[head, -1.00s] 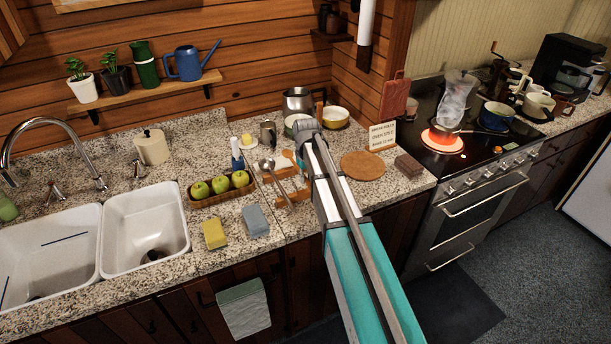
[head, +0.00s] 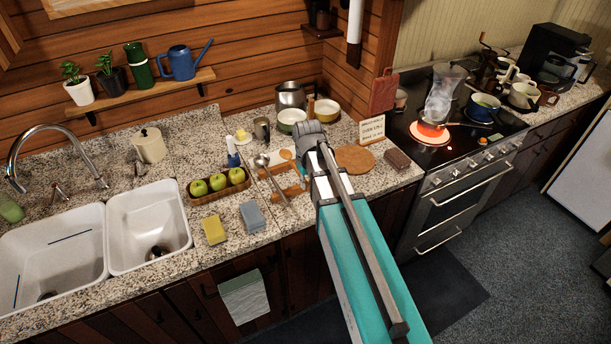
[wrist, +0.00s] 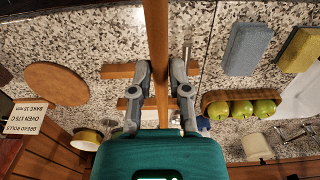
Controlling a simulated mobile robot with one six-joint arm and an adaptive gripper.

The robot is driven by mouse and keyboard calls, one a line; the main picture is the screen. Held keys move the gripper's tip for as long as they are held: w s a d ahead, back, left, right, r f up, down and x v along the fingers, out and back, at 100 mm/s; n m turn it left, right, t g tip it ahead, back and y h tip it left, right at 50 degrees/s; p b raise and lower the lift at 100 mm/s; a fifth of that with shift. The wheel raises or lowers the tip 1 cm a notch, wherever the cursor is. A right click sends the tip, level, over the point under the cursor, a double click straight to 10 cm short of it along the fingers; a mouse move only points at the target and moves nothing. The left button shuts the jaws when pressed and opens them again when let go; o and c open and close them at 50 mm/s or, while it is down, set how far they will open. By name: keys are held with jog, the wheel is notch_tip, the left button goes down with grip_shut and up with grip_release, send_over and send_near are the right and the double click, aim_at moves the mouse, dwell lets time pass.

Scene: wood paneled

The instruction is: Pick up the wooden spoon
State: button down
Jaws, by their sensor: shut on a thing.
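The wooden spoon shows in the wrist view as a long light-brown handle (wrist: 157,40) running down the middle between my fingers. My gripper (wrist: 161,75) is shut on that handle. In the head view the spoon's orange-brown bowl (head: 286,155) shows just left of my arm, and the handle is mostly hidden behind the arm. A wooden rest with two bars (wrist: 120,71) lies below the spoon; I cannot tell how far the spoon is above it. A metal ladle (head: 262,161) lies across the same rest, left of the spoon.
A tray of green apples (head: 217,196), a yellow sponge (head: 214,229) and a grey-blue sponge (head: 252,216) lie to the left. A round wooden board (head: 354,159) and a sign (head: 371,130) are to the right. Bowls and a pot (head: 291,96) stand behind. The stove has a glowing burner (head: 430,133).

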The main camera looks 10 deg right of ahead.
jog(key=shift+s, duration=0.15)
dwell(0.6)
notch_tip(320, 180, down, 6)
jog(key=b, duration=0.6)
jog(key=shift+f, duration=0.15)
jog(key=shift+a, duration=0.15)
